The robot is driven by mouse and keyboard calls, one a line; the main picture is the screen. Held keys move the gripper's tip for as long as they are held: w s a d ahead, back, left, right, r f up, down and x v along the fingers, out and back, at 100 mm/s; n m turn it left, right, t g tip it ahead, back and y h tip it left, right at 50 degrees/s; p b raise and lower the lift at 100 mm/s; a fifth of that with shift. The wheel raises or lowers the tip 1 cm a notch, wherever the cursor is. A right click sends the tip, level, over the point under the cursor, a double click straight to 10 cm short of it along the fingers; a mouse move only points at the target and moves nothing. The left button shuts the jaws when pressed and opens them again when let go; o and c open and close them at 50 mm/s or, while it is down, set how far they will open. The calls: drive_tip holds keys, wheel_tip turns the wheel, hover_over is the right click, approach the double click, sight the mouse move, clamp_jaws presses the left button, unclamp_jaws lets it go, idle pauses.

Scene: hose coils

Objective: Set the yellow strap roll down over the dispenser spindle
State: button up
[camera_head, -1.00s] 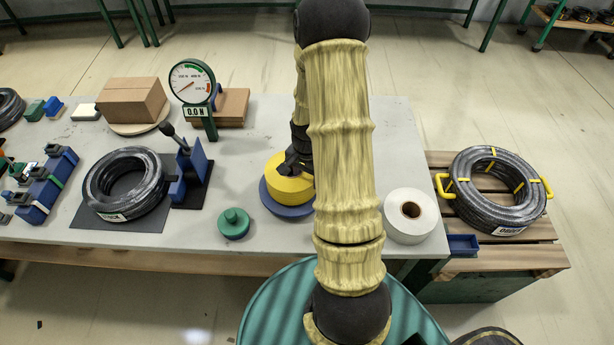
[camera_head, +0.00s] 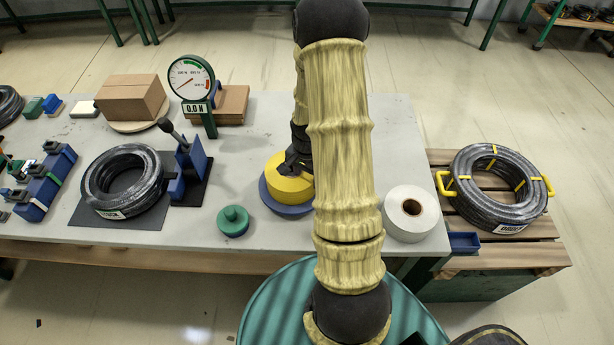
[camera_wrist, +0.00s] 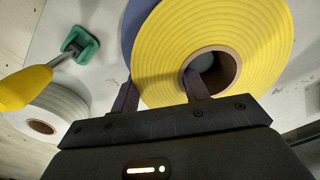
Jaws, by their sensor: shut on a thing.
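The yellow strap roll (camera_head: 290,184) is at the middle of the table, over a round blue base (camera_head: 283,209) that shows past its left and front edges. My gripper (camera_wrist: 160,90) is shut on the roll's wall, one finger inside the brown core and the other outside the yellow rim. The roll (camera_wrist: 235,20) fills the upper middle of the wrist view. Something pale grey shows inside the core; I cannot tell whether it is the spindle top. I cannot tell whether the roll rests on the base or is slightly above it. My arm hides its right side.
A white roll (camera_head: 393,222) stands to the right, and a green knobbed piece (camera_head: 233,222) to the front left. A green-footed piece (camera_wrist: 82,46) is near the roll in the wrist view. A dial gauge (camera_head: 191,78) and a blue clamp (camera_head: 190,168) stand to the left.

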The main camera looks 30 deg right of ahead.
drive_tip(key=o, duration=1.5)
drive_tip(key=shift+c, duration=0.2)
wheel_tip(320, 180, up, 17)
drive_tip(key=shift+r+b, duration=0.2)
drive_tip(key=shift+b, duration=0.25)
